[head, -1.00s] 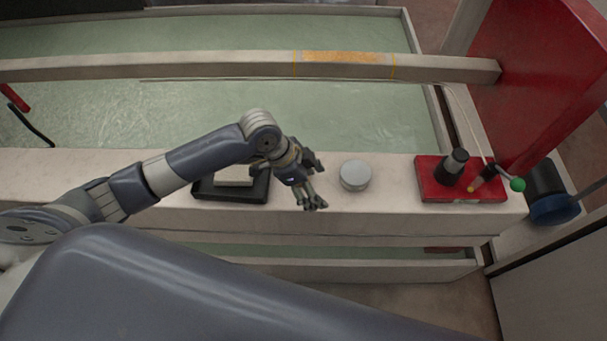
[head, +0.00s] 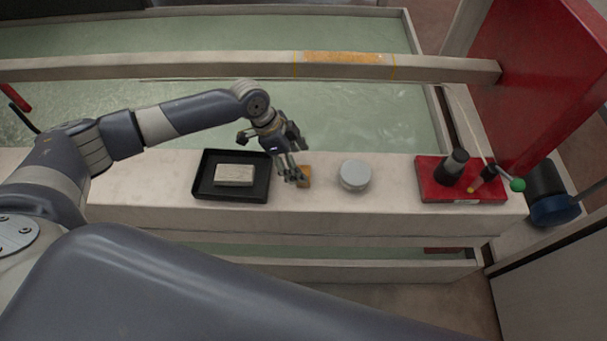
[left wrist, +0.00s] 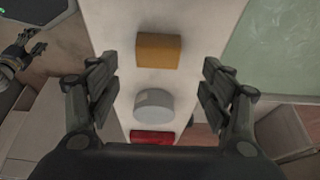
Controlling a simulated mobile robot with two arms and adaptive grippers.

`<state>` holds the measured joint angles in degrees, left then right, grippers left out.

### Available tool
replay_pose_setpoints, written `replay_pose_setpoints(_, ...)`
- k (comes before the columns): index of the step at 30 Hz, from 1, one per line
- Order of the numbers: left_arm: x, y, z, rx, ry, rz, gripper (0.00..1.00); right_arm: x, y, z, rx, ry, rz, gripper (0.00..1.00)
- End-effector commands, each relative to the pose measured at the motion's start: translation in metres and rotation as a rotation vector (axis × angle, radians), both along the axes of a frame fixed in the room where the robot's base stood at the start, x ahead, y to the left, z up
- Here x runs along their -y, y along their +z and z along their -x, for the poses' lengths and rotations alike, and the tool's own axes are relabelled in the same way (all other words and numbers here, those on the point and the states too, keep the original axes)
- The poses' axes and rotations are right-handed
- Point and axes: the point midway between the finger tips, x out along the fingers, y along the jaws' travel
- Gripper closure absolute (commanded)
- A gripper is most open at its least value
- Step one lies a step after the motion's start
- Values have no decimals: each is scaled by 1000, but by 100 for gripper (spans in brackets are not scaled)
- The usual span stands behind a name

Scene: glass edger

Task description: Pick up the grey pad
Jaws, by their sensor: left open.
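A pale grey rectangular block (head: 234,175), which looks like the grey pad, lies flat in a shallow black tray (head: 201,193) on the white ledge. My left gripper (head: 290,161) is above the ledge, to the right of the tray and apart from the block. In the left wrist view my left gripper (left wrist: 160,66) is open with nothing between its fingers. The grey block does not show in that view. What looks like my right gripper (left wrist: 28,46) is small at that view's left edge, its jaws unclear.
An orange-brown block (left wrist: 159,50) lies on the ledge under my left gripper, partly hidden in the head view (head: 305,177). A round grey disc (head: 355,174) stands right of it. A red base (head: 448,190) with black knobs is farther right. A long beam (head: 200,68) crosses behind.

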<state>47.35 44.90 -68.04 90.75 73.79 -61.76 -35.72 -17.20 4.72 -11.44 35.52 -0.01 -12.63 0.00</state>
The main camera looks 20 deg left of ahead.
Motion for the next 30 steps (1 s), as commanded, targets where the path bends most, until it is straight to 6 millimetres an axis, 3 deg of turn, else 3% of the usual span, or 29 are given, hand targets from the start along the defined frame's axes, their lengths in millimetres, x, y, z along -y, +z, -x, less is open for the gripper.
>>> replay_pose_setpoints(9, 11, -43, 0, -3, 0, 0, 27, -1, 4, 0, 0, -1, -1, 47)
replay_pose_setpoints(17, 12, -47, 0, -2, -1, 0, 27, -3, 4, 0, 0, -2, -4, 47)
replay_pose_setpoints(18, 12, -47, 0, -2, -1, 0, 29, -4, 4, 0, 0, -2, -4, 47)
replay_pose_setpoints(23, 12, -47, 0, -2, -1, 0, 61, -4, 4, 0, 0, -2, -5, 47)
replay_pose_setpoints(30, 12, -46, 0, -2, -1, 0, 66, -4, 4, 0, 0, -2, -5, 47)
